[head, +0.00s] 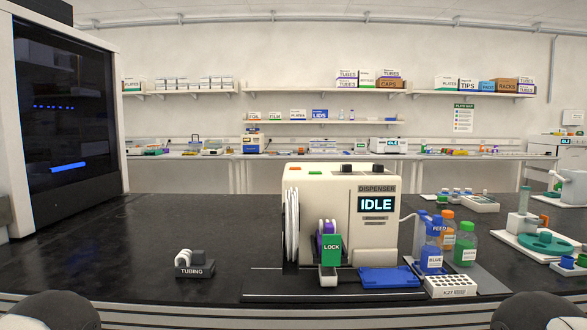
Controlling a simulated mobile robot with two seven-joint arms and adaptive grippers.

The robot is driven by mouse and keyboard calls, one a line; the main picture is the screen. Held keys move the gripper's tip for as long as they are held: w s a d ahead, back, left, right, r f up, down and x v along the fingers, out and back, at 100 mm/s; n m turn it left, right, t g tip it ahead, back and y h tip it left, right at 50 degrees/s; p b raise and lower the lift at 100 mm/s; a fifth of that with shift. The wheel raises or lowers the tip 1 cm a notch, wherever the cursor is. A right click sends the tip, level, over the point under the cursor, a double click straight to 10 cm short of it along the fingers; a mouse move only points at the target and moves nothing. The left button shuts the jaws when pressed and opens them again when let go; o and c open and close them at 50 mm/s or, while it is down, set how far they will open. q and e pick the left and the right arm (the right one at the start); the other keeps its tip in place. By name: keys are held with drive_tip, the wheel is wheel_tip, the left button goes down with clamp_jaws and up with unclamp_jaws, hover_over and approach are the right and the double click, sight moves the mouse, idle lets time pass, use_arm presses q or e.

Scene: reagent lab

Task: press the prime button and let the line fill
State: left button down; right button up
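The cream dispenser (300,190) stands in the middle of the black bench, and its screen (376,204) reads IDLE. I cannot read which is the prime button. A green LOCK piece (331,249) is on its front, beside a purple part and white discs (292,225). A pale line runs from its right side towards the blue bottle (432,258), near a FEED label. I cannot tell whether the line holds liquid. Neither gripper shows.
A blue tray (388,277) lies before the dispenser. Orange-capped (447,238) and green-capped (465,245) bottles and a white rack (451,287) stand right. A TUBING holder (194,266) sits left, near a tall dark-fronted cabinet (65,120). The bench between cabinet and dispenser is mostly clear.

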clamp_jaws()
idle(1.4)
